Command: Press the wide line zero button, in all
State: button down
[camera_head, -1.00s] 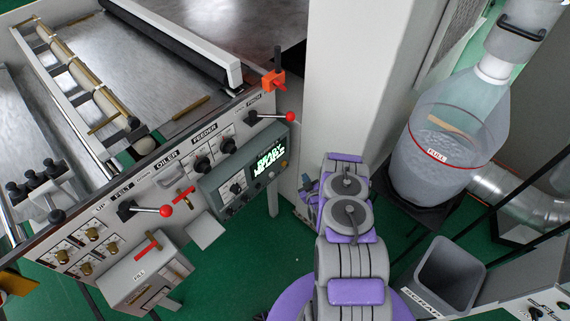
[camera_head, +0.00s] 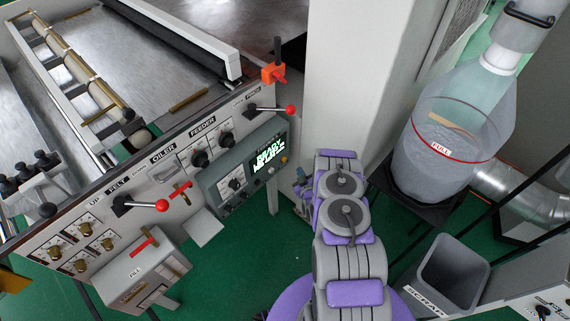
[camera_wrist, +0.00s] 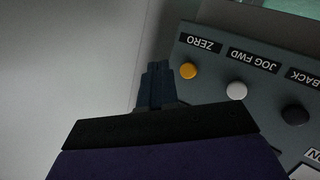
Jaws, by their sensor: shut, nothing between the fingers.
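The yellow zero button (camera_wrist: 189,70) sits on a grey-green control box, beside the label ZERO (camera_wrist: 200,43) in the wrist view. In the head view the button (camera_head: 284,160) is a small yellow dot at the right end of the box (camera_head: 243,172), near a screen (camera_head: 268,152) with green text. My gripper (camera_wrist: 159,66) is shut and empty. Its dark fingertips show just left of the button in the wrist view, with a narrow gap in the picture; their depth is unclear.
A white button (camera_wrist: 236,90) labelled JOG FWD and a black button (camera_wrist: 295,114) labelled BACK sit close by. A pale pillar (camera_head: 355,80) stands behind my arm. A red-knobbed lever (camera_head: 290,110) projects above the box. A scrap bin (camera_head: 450,277) stands at right.

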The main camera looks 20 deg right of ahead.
aim_at(284, 159)
jog(key=shift+w+a+b, duration=0.3)
jog(key=shift+w+a, duration=0.05)
jog(key=shift+w, duration=0.4)
jog(key=shift+w+a+b, duration=0.3)
jog(key=shift+w+a, duration=0.1)
jog(key=shift+w, duration=0.4)
jog(key=shift+w+a+b, duration=0.3)
jog(key=shift+w+a, duration=0.05)
jog(key=shift+w, duration=0.4)
jog(key=shift+w+a, duration=0.1)
jog(key=shift+w+a, duration=0.15)
jog(key=shift+w, duration=0.1)
jog(key=shift+w+a+r, duration=0.1)
jog(key=shift+w+a, duration=0.05)
jog(key=shift+w, duration=0.25)
dwell(1.2)
jog(key=shift+s, duration=0.1)
jog(key=shift+s+d+p, duration=0.35)
jog(key=shift+s+p, duration=0.3)
jog(key=shift+s, duration=0.05)
